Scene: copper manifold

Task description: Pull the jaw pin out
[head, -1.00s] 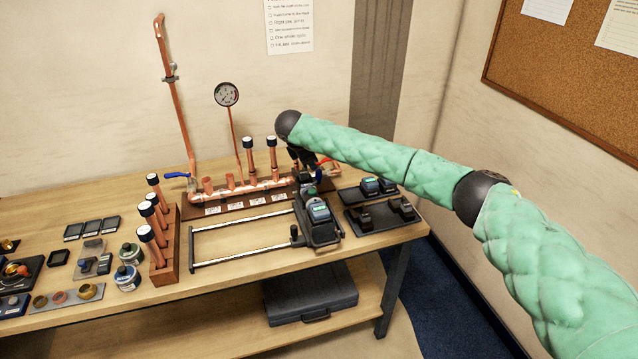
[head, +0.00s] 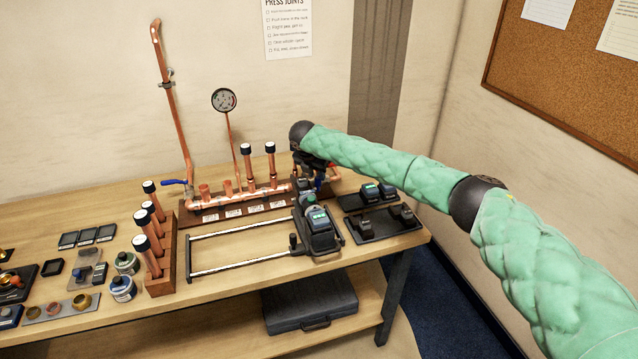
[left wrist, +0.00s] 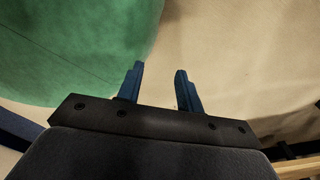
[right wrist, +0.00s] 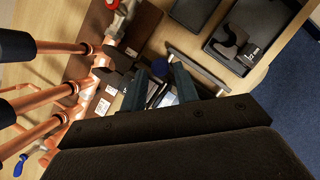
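The press tool (head: 318,220), dark with a lit screen, sits on the right end of a two-rail slide on the bench. My right gripper (head: 320,186) is just behind the tool's far end. In the right wrist view the right gripper (right wrist: 160,82) is open, its blue fingers apart on either side of part of the tool. A dark blue round knob (right wrist: 160,67), possibly the jaw pin's head, shows between and just beyond the fingertips; I cannot tell whether they touch it. My left gripper (left wrist: 158,75) is open and empty, off the head view.
A copper manifold (head: 235,199) with upright pipes stands left of the gripper. Dark trays (head: 384,224) with spare jaws lie to the right. A wooden rack (head: 163,272) of capped tubes stands at left. Bare bench lies between the rails.

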